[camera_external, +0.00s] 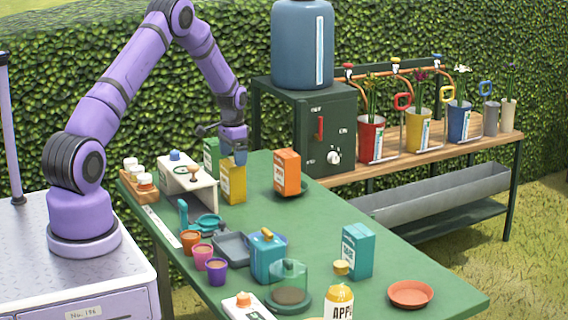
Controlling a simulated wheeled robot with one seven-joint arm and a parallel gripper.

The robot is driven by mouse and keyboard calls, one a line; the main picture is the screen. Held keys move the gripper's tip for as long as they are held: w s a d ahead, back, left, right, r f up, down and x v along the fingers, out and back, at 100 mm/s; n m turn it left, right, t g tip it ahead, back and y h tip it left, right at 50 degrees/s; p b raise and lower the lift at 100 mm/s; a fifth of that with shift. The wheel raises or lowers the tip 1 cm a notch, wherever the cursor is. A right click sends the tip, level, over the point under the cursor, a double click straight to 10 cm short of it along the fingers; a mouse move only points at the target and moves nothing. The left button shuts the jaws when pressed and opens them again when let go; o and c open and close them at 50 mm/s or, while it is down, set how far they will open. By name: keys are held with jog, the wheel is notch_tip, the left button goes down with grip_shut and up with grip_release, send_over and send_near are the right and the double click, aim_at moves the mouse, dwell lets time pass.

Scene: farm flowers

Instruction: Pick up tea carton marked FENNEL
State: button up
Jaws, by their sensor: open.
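Several tea cartons stand upright on the green table (325,235). A yellow carton (232,184) is near the back left, with a green carton (210,151) just behind it. An orange carton (287,172) stands to their right on a dark round base. A teal carton (357,251) stands further front and right. Their labels are too small to read, so I cannot tell which says FENNEL. My gripper (238,158) points down at the top of the yellow carton. It is open; whether its fingers straddle or touch the carton is unclear.
A white box with a knob (190,187) stands left of the yellow carton. A red dish (410,293) lies front right. The table's centre is clear.

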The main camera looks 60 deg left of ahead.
aim_at(232, 162)
jog(key=f, duration=0.5)
jog(key=shift+a+f, duration=0.1)
jog(key=shift+a, duration=0.1)
jog(key=shift+s, duration=0.1)
jog(key=c, duration=0.8)
